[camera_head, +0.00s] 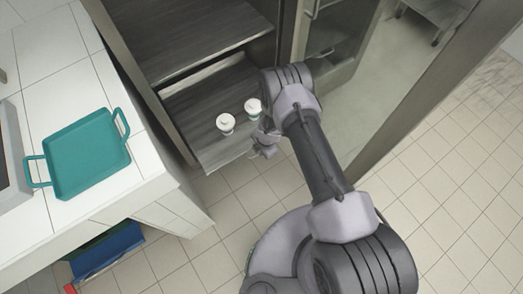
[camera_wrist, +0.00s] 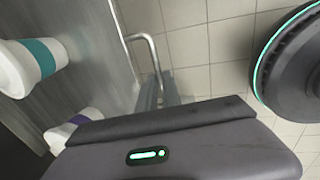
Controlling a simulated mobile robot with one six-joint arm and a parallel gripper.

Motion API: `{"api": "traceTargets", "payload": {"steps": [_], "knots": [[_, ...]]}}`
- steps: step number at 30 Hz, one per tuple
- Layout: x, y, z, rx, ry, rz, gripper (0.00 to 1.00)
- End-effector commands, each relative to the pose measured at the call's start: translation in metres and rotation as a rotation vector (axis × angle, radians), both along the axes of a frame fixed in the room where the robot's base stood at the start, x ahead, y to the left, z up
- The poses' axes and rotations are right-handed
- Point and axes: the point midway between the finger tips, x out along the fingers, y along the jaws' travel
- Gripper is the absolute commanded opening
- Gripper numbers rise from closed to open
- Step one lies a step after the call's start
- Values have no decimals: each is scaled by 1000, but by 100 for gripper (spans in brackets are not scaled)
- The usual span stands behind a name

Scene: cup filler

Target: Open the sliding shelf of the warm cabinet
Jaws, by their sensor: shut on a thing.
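The warm cabinet (camera_head: 166,97) stands at the top of the head view. Its lower sliding shelf (camera_head: 205,147) sticks out past the frame, with two lidded white cups, a left one (camera_head: 226,123) and a right one (camera_head: 253,107), upright on it. My gripper (camera_head: 264,145) is at the shelf's front edge, right of the cups. In the wrist view the fingers (camera_wrist: 160,92) are shut on the shelf's metal handle (camera_wrist: 150,45). The shelf surface (camera_wrist: 85,40) shows at left with a teal-banded cup (camera_wrist: 30,65) and part of another cup (camera_wrist: 70,130).
An upper shelf (camera_head: 190,35) sits above the sliding one. A glass door (camera_head: 340,45) stands open to the right. A white counter (camera_head: 65,45) with a teal tray (camera_head: 85,152) is at left. The tiled floor (camera_head: 225,195) before the shelf is clear.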

Motion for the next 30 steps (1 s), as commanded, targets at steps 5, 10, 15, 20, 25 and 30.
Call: {"api": "traceTargets", "payload": {"steps": [5,10,15,20,25,30], "knots": [[-1,0,-1,-1,2,-1,0],[-1,0,-1,-1,1,0,27],[0,0,0,-1,1,0,31],[0,0,1,0,0,0,31],[-3,-2,30,0,0,-2,31],[-12,-9,85,0,0,-2,31]]}}
